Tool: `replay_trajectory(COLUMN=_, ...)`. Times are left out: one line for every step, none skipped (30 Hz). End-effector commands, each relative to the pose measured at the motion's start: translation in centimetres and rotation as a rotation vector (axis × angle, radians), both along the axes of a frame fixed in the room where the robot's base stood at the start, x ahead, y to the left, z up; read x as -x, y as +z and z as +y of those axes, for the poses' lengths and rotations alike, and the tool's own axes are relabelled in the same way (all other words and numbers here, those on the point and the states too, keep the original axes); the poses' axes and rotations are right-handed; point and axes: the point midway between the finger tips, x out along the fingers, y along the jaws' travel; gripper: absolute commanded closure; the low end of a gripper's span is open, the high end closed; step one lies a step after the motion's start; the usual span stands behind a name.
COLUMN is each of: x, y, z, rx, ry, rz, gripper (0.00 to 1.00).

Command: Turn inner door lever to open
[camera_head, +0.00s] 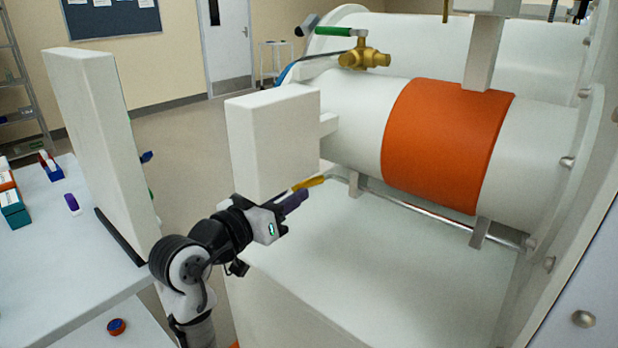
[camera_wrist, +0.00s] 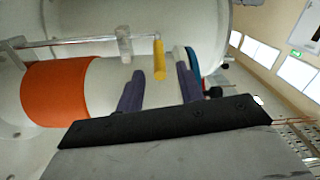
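A yellow lever (camera_head: 309,183) shows at the low left end of the white cylinder (camera_head: 355,120), just beyond my gripper (camera_head: 296,199). I take it to be the inner door lever, though no label shows. In the wrist view the yellow lever (camera_wrist: 159,58) stands between the tips of my gripper's two purple fingers (camera_wrist: 159,70). The fingers are apart, with a visible gap on each side of the lever, so my gripper is open. How deep the lever sits between them is hard to tell. A white slab (camera_head: 275,140) stands at the cylinder's left end.
The cylinder carries an orange band (camera_head: 445,145). A metal rail (camera_head: 440,220) runs beneath it. A brass valve (camera_head: 363,56) with a green handle (camera_head: 333,31) sits above. Another white slab (camera_head: 100,140) rises at the left, beside a bench (camera_head: 50,255). Open floor lies between the slabs.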

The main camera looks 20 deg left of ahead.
Motion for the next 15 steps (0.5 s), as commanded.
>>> replay_trajectory(x=-1.0, y=0.2, z=-0.4, rx=0.000, ry=-0.003, rz=0.001, gripper=0.63)
replay_trajectory(x=-1.6, y=0.2, z=-0.6, rx=0.000, ry=-0.003, rz=0.001, gripper=0.63)
replay_trajectory(x=-2.3, y=0.2, z=-0.8, rx=0.001, ry=-0.003, rz=0.001, gripper=0.63)
replay_trajectory(x=-2.9, y=0.2, z=-1.0, rx=0.000, ry=-0.002, rz=0.002, gripper=0.63)
replay_trajectory(x=-3.3, y=0.1, z=-1.2, rx=0.000, ry=-0.003, rz=0.001, gripper=0.63)
replay_trajectory(x=-3.9, y=0.2, z=-1.3, rx=0.000, ry=-0.002, rz=0.001, gripper=0.63)
replay_trajectory(x=-4.3, y=0.2, z=-1.4, rx=0.000, ry=-0.001, rz=0.001, gripper=0.63)
replay_trajectory(x=-4.6, y=0.1, z=-1.5, rx=0.000, ry=-0.001, rz=0.001, gripper=0.63)
replay_trajectory(x=-5.0, y=0.1, z=-1.6, rx=0.000, ry=-0.002, rz=0.001, gripper=0.63)
replay_trajectory(x=-5.3, y=0.1, z=-1.7, rx=0.000, ry=-0.002, rz=0.000, gripper=0.63)
replay_trajectory(x=-5.5, y=0.1, z=-1.8, rx=-0.001, ry=-0.001, rz=0.000, gripper=0.63)
replay_trajectory(x=-5.7, y=0.1, z=-1.9, rx=-0.001, ry=0.000, rz=0.000, gripper=0.63)
replay_trajectory(x=-5.8, y=0.1, z=-1.9, rx=-0.002, ry=0.000, rz=-0.001, gripper=0.63)
replay_trajectory(x=-5.9, y=0.1, z=-1.9, rx=-0.002, ry=0.000, rz=-0.001, gripper=0.63)
replay_trajectory(x=-6.0, y=0.0, z=-1.9, rx=-0.002, ry=0.000, rz=-0.001, gripper=0.63)
